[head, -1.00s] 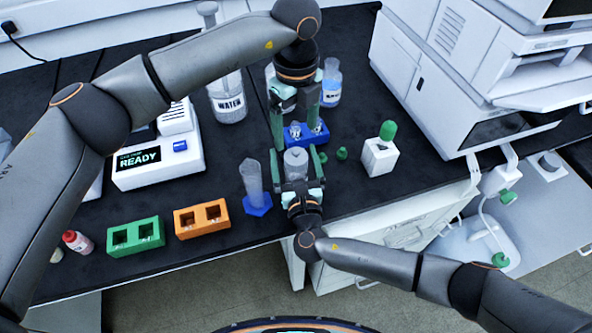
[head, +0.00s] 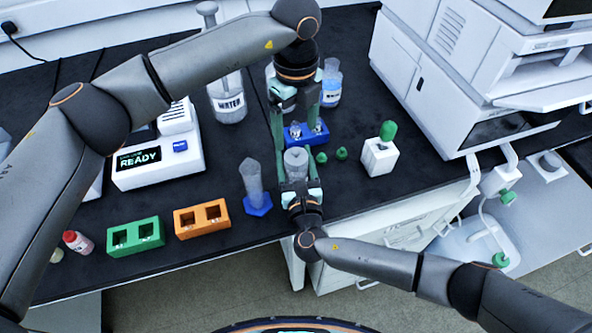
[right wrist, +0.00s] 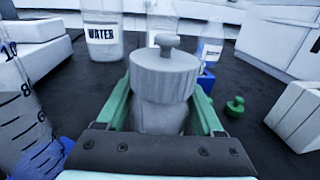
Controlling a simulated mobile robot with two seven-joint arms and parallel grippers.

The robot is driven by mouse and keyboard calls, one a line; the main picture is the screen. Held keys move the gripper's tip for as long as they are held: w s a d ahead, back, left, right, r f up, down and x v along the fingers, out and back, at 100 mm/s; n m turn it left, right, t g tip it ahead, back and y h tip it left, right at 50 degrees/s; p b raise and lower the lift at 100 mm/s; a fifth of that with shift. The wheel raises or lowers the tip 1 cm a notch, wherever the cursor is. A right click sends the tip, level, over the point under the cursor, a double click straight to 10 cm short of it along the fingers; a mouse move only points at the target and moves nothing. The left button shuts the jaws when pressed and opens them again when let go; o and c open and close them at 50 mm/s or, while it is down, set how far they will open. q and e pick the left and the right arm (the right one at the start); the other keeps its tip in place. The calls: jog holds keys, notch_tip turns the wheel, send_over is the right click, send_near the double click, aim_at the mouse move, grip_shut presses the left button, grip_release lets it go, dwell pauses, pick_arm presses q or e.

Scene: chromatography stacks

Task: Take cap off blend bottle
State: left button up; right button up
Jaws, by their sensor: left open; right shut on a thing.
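A grey bottle (head: 296,170) stands near the front of the black bench, and I take it to be the blend bottle; no label on it is readable. In the right wrist view its wide ribbed grey cap (right wrist: 163,75) with a round knob is on top. My right gripper (head: 298,178) is shut on the bottle's body from the front, one green finger on each side. My left gripper (head: 296,138) points down over the bench at the bottle's far side, fingers apart and empty. Its exact height above the cap cannot be told.
A graduated cylinder (head: 254,182) on a blue foot stands close left of the bottle. A blue rack (head: 293,136) is behind it. Small green caps (head: 341,154) and a white block (head: 379,160) lie to the right. Orange (head: 202,219) and green (head: 136,237) racks are front left.

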aim_at(296, 152)
grip_shut()
pick_arm(q)
jog(key=shift+o, duration=1)
jog(key=shift+s+r+m, duration=0.1)
jog(key=shift+r+m, duration=0.1)
jog(key=shift+m, duration=0.2)
notch_tip(296, 152, up, 4)
jog(key=s+m+t, duration=0.1)
jog(key=s+m, duration=0.1)
jog(key=m, duration=0.6)
jog(key=f, duration=0.3)
jog(key=w+f, duration=0.1)
jog(key=f, duration=0.3)
jog(key=w+f, duration=0.1)
jog(key=f, duration=0.3)
jog(key=shift+f, duration=0.25)
jog(key=shift+c, duration=0.2)
